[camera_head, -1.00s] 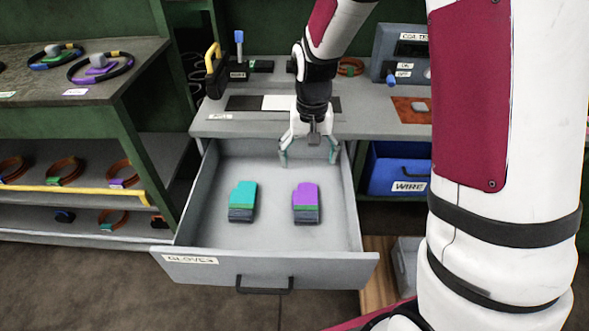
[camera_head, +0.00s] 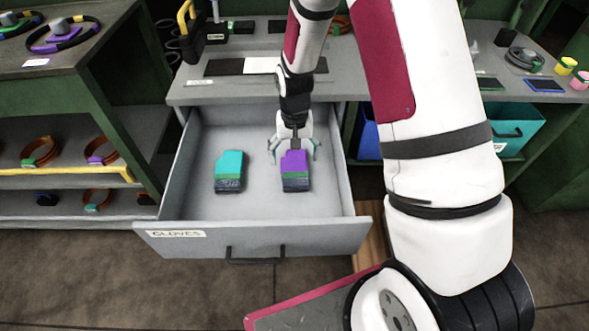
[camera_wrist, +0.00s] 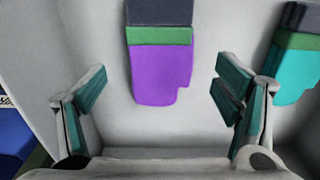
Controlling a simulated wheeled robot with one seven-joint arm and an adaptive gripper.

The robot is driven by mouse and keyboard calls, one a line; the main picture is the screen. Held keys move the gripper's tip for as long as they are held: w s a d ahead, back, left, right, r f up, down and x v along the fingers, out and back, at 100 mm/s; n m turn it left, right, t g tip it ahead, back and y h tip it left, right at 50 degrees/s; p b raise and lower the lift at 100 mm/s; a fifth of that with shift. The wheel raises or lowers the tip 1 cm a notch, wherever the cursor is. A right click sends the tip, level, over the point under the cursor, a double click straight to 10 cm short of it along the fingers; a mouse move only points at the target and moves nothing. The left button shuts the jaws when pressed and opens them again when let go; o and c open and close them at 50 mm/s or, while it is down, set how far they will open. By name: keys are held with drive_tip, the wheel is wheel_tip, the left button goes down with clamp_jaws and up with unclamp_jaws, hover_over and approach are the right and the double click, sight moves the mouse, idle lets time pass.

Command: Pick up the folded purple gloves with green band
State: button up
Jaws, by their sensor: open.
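The folded purple gloves with a green band (camera_head: 295,163) lie flat on the floor of the open drawer, right of its middle; their cuff end is dark grey. In the wrist view the purple gloves (camera_wrist: 160,70) show ahead of my gripper, between the lines of its two fingers. My gripper (camera_head: 296,150) is open and empty, just behind and above the purple end in the head view. In the wrist view its teal-padded fingers (camera_wrist: 160,95) are spread wide. I cannot tell the exact height above the gloves.
Folded teal gloves (camera_head: 230,165) with a green band lie to the left in the same drawer (camera_head: 190,240), labelled GLOVES. The drawer walls surround both pairs. A grey worktop (camera_head: 200,92) stands behind the drawer, and a green-framed shelf (camera_head: 60,170) stands at the left.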

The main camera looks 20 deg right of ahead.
sight(295, 168)
wheel_tip(295, 168, down, 5)
drive_tip(key=shift+s+f+b, duration=0.1)
drive_tip(key=shift+b, duration=0.3)
drive_tip(key=c, duration=1.3)
